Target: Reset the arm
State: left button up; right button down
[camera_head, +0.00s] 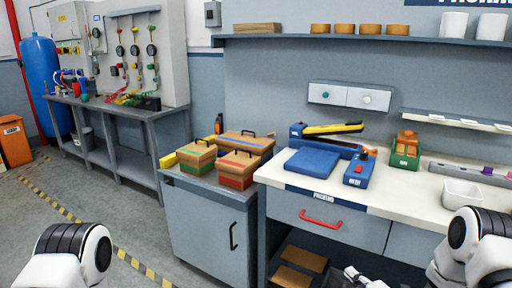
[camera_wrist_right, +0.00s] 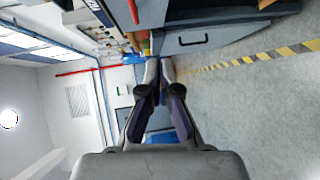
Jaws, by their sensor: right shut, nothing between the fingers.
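My right gripper (camera_head: 362,278) shows at the bottom edge of the head view, low in front of the workbench (camera_head: 410,210), and only partly in frame. In the right wrist view my right gripper (camera_wrist_right: 159,68) has its two fingers close together with nothing between them. Part of my right arm shows at the right edge of the head view. Part of my left arm shows at the lower left, and its gripper is out of frame.
The bench has a red-handled drawer (camera_head: 320,219), blue fixtures (camera_head: 320,162) and a white bin (camera_head: 462,194). Beneath it is an open shelf with brown boxes (camera_head: 300,268). A grey cabinet (camera_head: 212,228) with several toolboxes stands left of it. The floor (camera_head: 150,225) at left is clear.

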jog(key=s+a+f+m+g+h+p, duration=0.1)
jog(key=s+a+f+m+g+p, duration=0.25)
jog(key=s, duration=0.75)
jog(key=s+a+f+m+g+h+p, duration=0.1)
jog(key=s+a+f+m+g, duration=0.2)
jog(key=s+a+m+g, duration=0.5)
pick_arm(q)
notch_tip(320, 180, up, 7)
pick_arm(e)
jog(key=s+d+m+g+h, duration=0.1)
jog(key=s+d+m+g, duration=0.1)
jog(key=s+m, duration=0.3)
jog(key=s+d+m+g+h, duration=0.1)
jog(key=s+m, duration=0.4)
jog(key=s, duration=0.9)
jog(key=shift+s+d+f+g+h, duration=0.35)
jog(key=shift+d+g, duration=0.3)
jog(key=shift+d, duration=0.35)
pick_arm(q)
jog(key=shift+r, duration=0.1)
